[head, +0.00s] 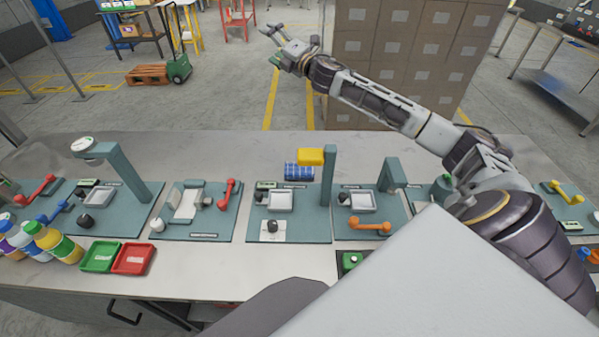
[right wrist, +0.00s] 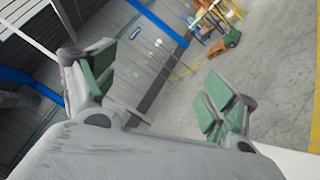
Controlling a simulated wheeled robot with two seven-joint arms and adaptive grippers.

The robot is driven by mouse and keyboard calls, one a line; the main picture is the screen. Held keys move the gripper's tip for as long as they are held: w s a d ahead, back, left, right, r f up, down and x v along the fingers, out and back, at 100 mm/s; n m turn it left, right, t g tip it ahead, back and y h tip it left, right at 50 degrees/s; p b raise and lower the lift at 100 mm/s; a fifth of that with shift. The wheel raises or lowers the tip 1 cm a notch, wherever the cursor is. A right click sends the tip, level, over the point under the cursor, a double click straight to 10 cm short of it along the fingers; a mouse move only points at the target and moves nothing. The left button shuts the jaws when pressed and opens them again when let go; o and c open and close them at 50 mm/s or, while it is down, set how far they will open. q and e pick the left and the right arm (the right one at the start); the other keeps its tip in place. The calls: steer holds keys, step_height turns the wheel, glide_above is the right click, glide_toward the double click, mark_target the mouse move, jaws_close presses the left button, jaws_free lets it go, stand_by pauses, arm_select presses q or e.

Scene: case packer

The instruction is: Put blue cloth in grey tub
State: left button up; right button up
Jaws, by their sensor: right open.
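My right gripper (head: 271,45) is at the end of my outstretched right arm, high above the far side of the bench in the head view. It is open and empty. In the right wrist view its two green-padded fingers (right wrist: 160,88) stand wide apart with only distant floor and wall between them. I cannot make out a blue cloth for certain in either view. A blue patterned item (head: 299,171) lies behind the middle station, but it looks more like a roll. I see nothing that is clearly a grey tub. My left gripper is not in view.
The grey bench (head: 240,260) carries several teal stations with levers and posts. A green tray (head: 100,257) and a red tray (head: 133,259) sit at the front left beside several bottles (head: 52,242). Stacked cartons (head: 400,65) stand behind the bench. The bench's back strip is mostly clear.

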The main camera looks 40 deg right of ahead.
steer(key=s+a+f+n+g+y+b, duration=0.3)
steer(key=s+a+f+n+g+y, duration=0.65)
steer(key=n, duration=0.85)
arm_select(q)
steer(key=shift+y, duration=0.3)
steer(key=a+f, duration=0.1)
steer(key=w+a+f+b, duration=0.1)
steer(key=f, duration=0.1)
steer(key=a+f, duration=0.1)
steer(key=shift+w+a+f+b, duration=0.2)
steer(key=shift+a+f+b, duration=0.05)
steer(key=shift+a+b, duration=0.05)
arm_select(e)
steer(key=s+d+f+n+g+h, duration=0.5)
steer(key=s+d+f+g+h, duration=0.2)
steer(key=s+f, duration=0.4)
step_height(320, 180, down, 3)
steer(key=shift+s+d+h, duration=0.25)
steer(key=shift+d+h, duration=0.6)
steer(key=shift+d, duration=0.4)
steer(key=shift+g, duration=0.25)
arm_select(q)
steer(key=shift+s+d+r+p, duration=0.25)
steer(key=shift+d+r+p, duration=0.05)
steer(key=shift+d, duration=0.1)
arm_select(e)
glide_above(303, 169)
steer(key=shift+w+f, duration=0.1)
steer(key=shift+f, duration=3.9)
